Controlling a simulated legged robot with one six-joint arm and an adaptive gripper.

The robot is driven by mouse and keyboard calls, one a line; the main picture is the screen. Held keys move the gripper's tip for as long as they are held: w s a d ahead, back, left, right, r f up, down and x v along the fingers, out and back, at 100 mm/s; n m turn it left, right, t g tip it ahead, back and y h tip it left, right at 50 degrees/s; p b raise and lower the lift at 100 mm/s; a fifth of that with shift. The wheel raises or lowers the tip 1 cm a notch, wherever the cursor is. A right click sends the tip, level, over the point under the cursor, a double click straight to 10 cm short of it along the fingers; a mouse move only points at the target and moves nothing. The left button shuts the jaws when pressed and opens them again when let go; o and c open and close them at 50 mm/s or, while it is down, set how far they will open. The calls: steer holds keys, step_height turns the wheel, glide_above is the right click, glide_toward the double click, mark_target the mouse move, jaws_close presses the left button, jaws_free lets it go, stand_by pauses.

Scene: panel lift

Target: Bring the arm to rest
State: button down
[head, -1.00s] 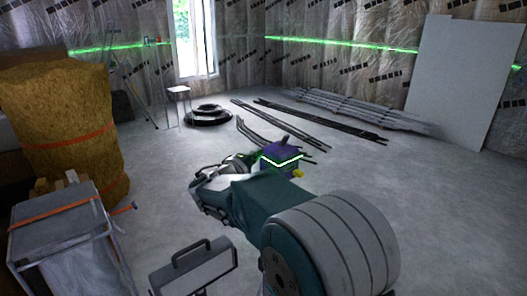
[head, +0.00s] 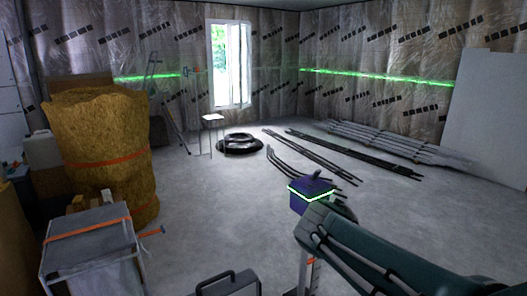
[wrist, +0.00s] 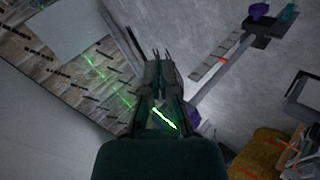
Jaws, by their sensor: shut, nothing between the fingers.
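My gripper (wrist: 160,70) points up the middle of the wrist view, its dark fingers close together and holding nothing. In the head view my teal arm reaches in from the lower right, and I cannot make out the fingers clearly there. A dark blue-purple box with a glowing green line (head: 308,198) stands just beyond the arm's end. In the wrist view a green line shows behind the gripper's base.
A straw-coloured roll (head: 98,130) with orange straps and a strapped grey box (head: 92,255) stand at left. Long dark rails (head: 350,155) lie on the floor. A white panel (head: 490,115) leans at right. A stool (head: 213,120) stands near the window.

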steer(key=s+a+f+m+y, duration=0.2)
steer(key=s+y, duration=0.2)
steer(key=s, duration=0.4)
steer(key=s+a+f+m+y, duration=0.1)
steer(key=s+a+f+y, duration=0.2)
steer(key=s, duration=0.6)
steer(key=shift+s+f+m+y, duration=0.25)
steer(key=shift+f+m+y, duration=0.1)
steer(key=shift+m+y, duration=0.05)
